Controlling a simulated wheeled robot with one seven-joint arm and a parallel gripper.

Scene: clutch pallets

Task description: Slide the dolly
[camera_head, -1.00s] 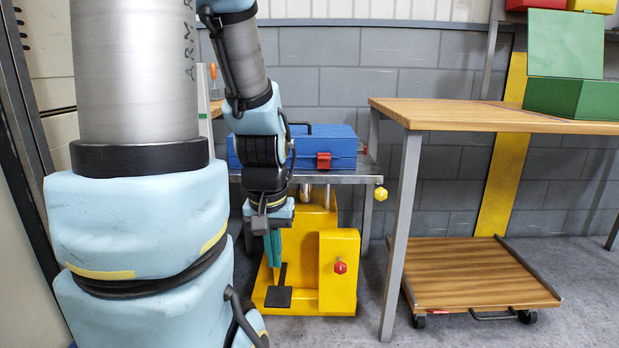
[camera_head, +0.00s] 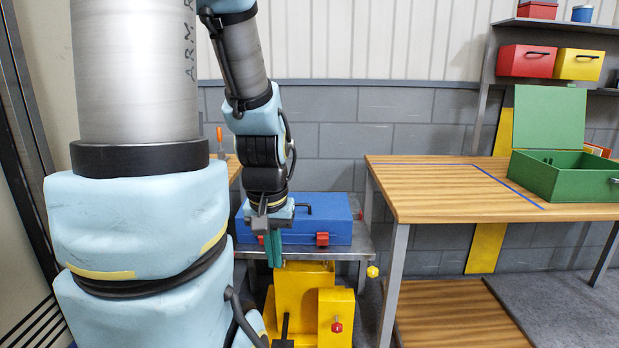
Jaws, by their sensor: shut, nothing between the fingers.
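The dolly (camera_head: 455,315) is a low flat wooden platform on the floor under the right workbench. Its lower part is cut off by the bottom edge, and its wheels are out of view. My gripper (camera_head: 274,262) points down with its teal fingers shut and empty. It hangs in front of the blue toolbox and above the yellow machine, well to the left of the dolly.
The wooden workbench (camera_head: 440,195) stands over the dolly, with an open green box (camera_head: 560,178) on top. A blue toolbox (camera_head: 322,220) sits on a metal table. A yellow machine (camera_head: 300,290) stands in front. Shelves hold red and yellow boxes at the upper right.

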